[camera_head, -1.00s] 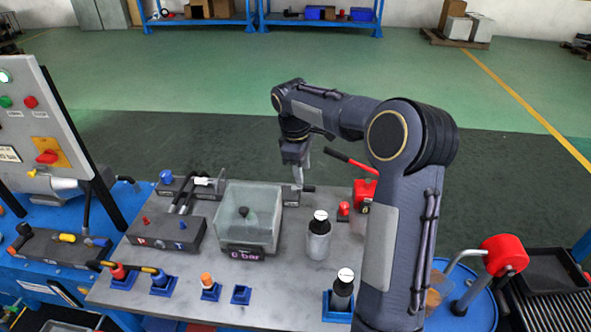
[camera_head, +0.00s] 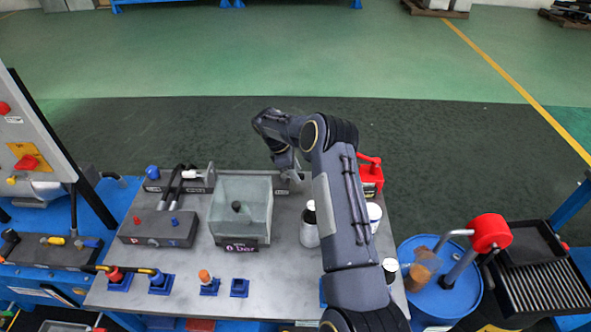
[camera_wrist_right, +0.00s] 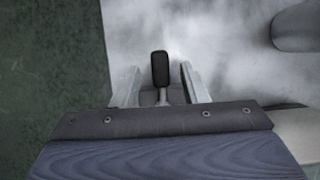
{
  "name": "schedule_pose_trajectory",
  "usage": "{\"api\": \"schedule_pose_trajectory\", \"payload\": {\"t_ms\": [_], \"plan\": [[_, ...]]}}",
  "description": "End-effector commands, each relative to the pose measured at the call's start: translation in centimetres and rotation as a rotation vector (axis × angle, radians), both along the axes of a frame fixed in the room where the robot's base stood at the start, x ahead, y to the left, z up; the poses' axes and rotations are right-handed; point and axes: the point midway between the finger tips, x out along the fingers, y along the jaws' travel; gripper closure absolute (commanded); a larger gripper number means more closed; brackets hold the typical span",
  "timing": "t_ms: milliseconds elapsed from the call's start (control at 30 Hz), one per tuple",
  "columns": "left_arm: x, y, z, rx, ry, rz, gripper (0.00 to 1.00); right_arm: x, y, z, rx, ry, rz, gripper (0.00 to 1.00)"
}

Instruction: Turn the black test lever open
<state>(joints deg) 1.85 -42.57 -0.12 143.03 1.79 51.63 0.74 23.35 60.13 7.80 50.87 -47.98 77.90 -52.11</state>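The black test lever's handle (camera_wrist_right: 160,68) shows in the right wrist view as a dark rounded grip on a thin metal stem. It stands between the two pale fingers of my right gripper (camera_wrist_right: 160,80), with a gap visible on each side, so the gripper is open around it. In the head view my right gripper (camera_head: 294,181) is low at the back edge of the bench, right of the clear box (camera_head: 241,207). There the lever is mostly hidden by my arm. My left gripper is not in view.
The grey bench (camera_head: 190,272) also holds a dark valve block (camera_head: 157,228), a bottle (camera_head: 309,228) and a red-handled pump (camera_head: 370,172). A blue drum (camera_head: 440,298) with a red-ended crank stands at right.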

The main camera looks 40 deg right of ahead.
Motion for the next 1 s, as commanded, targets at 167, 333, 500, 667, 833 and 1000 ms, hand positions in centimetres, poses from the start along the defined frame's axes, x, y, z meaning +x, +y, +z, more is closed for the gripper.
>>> {"api": "schedule_pose_trajectory", "payload": {"t_ms": [167,333,500,667,833,1000], "plan": [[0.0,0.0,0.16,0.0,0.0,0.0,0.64,-0.15,-0.16,-0.57,0.0,-0.001,0.0,0.6],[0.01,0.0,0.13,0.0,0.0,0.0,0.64,-0.14,-0.15,-0.57,0.0,-0.001,0.0,0.6],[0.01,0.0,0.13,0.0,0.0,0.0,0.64,-0.13,-0.14,-0.55,0.0,-0.001,0.0,0.82],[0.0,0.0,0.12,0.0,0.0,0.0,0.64,-0.13,-0.14,-0.52,0.0,-0.001,0.0,1.0],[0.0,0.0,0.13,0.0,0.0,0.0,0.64,-0.12,-0.14,-0.51,0.0,-0.001,0.0,1.0],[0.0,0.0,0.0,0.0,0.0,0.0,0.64,-0.14,-0.12,-0.54,0.0,-0.001,-0.009,1.0]]}}
